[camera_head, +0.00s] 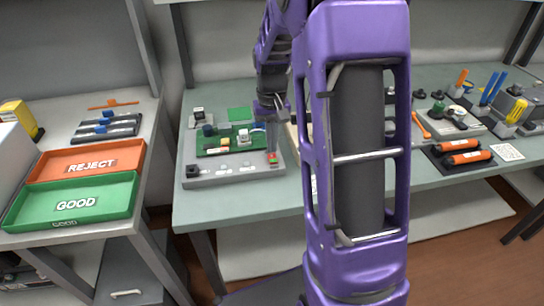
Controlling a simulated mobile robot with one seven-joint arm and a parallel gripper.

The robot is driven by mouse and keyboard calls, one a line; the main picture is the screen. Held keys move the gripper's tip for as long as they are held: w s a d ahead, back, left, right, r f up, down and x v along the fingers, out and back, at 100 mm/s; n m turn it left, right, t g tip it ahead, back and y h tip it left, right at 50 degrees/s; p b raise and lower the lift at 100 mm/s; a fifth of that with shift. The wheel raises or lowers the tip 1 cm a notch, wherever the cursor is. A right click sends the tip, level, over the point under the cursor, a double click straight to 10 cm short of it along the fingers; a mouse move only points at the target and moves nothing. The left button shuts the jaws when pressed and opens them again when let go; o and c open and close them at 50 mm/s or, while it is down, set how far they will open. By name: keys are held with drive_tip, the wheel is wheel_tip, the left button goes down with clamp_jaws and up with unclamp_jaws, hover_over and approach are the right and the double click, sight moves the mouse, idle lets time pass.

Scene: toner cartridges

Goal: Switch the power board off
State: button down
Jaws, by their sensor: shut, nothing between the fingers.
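A grey board (262,173), which appears to be the power board, lies on the left part of the green-grey table. It carries a green circuit panel (207,152) with small blue, white and dark parts. A small red and green part (273,161), which looks like a switch, sits near its right front corner. My gripper (272,151) is shut and empty, pointing down at this part. Its tips are at or just above it; I cannot tell whether they touch. The switch's position is too small to read.
My purple arm hides the middle of the table (440,204). At left, an orange REJECT tray (131,157) and a green GOOD tray (120,208) stand on another table. At right are orange-ended cartridges (462,146) on a dark mat and several tools.

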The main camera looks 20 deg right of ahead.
sight(272, 155)
drive_tip(key=shift+f+b, duration=0.5)
drive_tip(key=shift+f, duration=0.35)
idle(0.4)
drive_tip(key=shift+r+p, duration=2.85)
drive_tip(key=shift+r, duration=0.7)
